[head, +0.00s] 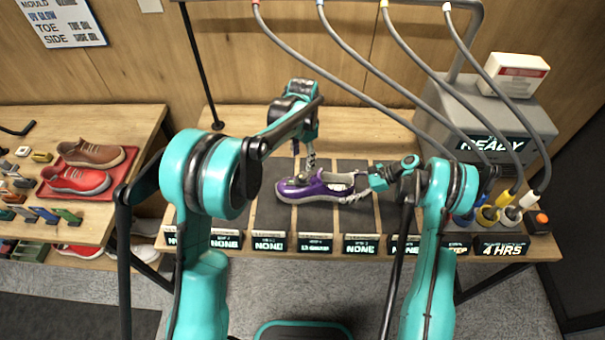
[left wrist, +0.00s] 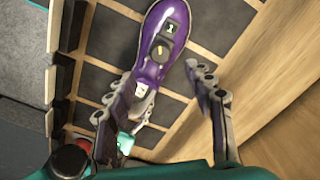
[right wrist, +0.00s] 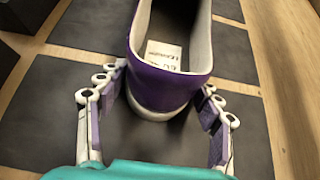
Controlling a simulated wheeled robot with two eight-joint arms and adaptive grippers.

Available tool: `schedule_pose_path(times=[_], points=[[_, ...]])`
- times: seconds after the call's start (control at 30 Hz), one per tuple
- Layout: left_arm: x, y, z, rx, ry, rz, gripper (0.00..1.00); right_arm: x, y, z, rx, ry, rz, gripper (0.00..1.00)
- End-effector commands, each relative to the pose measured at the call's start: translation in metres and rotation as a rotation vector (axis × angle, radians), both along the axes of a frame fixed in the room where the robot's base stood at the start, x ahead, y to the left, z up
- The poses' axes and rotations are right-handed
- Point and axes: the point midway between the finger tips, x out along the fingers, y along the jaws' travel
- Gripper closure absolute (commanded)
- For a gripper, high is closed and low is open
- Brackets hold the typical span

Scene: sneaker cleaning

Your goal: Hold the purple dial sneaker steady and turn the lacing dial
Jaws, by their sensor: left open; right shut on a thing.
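The purple sneaker (head: 322,186) lies on a dark pad of the bench, toe to the left and heel to the right. Its dark round dial (left wrist: 160,50), with a yellow mark, shows on the upper in the left wrist view. A small numbered plate (left wrist: 172,28) sits beside the dial. My left gripper (head: 301,168) is open over the front of the sneaker; its fingers (left wrist: 160,82) stand apart, short of the dial in its wrist view. My right gripper (head: 374,182) is shut on the heel; its fingers (right wrist: 160,98) flank the heel in the right wrist view.
Labelled blocks (head: 315,242) line the bench's front edge. The left table holds a brown shoe (head: 93,153) and a red shoe (head: 75,179). Dark pads beside the sneaker are clear.

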Motion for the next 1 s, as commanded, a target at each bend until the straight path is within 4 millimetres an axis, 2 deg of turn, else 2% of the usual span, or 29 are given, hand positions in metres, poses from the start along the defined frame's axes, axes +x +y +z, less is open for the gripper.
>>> schedule_pose_path(times=[0.2,0.4,0.6,0.87,1.0], points=[[0.0,0.0,-0.047,-0.001,-0.001,0.001,0.47,0.0,0.0,0.0,-0.001,0.0,-0.001,0.74],[0.0,0.0,-0.079,0.0,-0.001,0.002,0.47,0.0,0.0,0.0,-0.001,0.0,-0.001,0.74],[0.0,0.0,-0.093,0.0,-0.001,0.002,0.47,0.0,0.0,0.0,-0.001,0.0,-0.001,0.74],[0.0,0.0,-0.094,0.0,-0.001,0.002,0.47,0.0,0.0,0.0,-0.001,0.001,-0.001,0.74],[0.0,0.0,-0.093,0.0,-0.001,0.002,0.81,0.0,0.0,-0.001,-0.001,0.001,-0.001,0.74]])
